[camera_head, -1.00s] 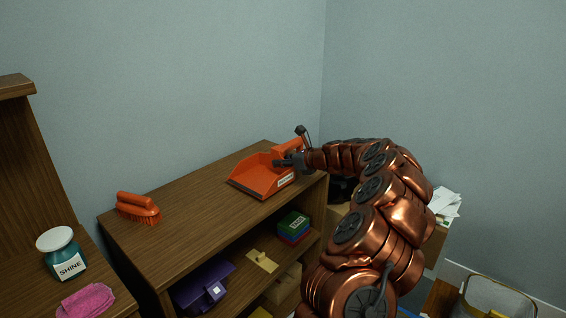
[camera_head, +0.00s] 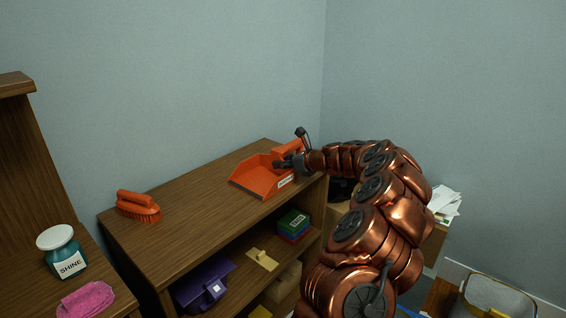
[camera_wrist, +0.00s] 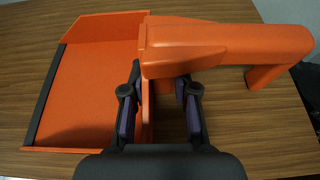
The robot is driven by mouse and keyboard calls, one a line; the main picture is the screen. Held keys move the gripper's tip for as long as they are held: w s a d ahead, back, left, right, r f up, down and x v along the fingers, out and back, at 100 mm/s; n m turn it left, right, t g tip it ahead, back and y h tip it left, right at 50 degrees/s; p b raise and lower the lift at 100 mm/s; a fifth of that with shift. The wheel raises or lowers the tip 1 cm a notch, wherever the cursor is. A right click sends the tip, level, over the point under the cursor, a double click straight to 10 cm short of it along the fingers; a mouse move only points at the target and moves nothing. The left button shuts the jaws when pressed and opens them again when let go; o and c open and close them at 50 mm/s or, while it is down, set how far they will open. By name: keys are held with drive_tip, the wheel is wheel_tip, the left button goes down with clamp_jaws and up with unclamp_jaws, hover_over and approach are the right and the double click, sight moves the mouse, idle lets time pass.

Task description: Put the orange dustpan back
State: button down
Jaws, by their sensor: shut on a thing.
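The orange dustpan (camera_head: 262,178) is on the top of the brown wooden shelf unit, near its right end. Its pan opens toward the left and front, and its handle points to the back right. My gripper (camera_head: 284,164) reaches it from the right. In the wrist view the dustpan (camera_wrist: 90,85) lies over the wood surface, with its dark-edged lip at the left. There my gripper (camera_wrist: 160,100) is shut on the dustpan, its fingers on either side of the part beneath the handle base. The fingertips are partly hidden under the handle. Whether the dustpan rests fully on the wood is hard to tell.
An orange brush (camera_head: 138,207) lies at the left end of the shelf top (camera_head: 185,215). The wood between it and the dustpan is clear. A SHINE jar (camera_head: 62,252) and pink cloth (camera_head: 85,300) are at lower left. Walls stand behind and right.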

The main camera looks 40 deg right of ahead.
drive_tip(key=c, duration=0.8)
unclamp_jaws()
drive_tip(key=v, duration=1.2)
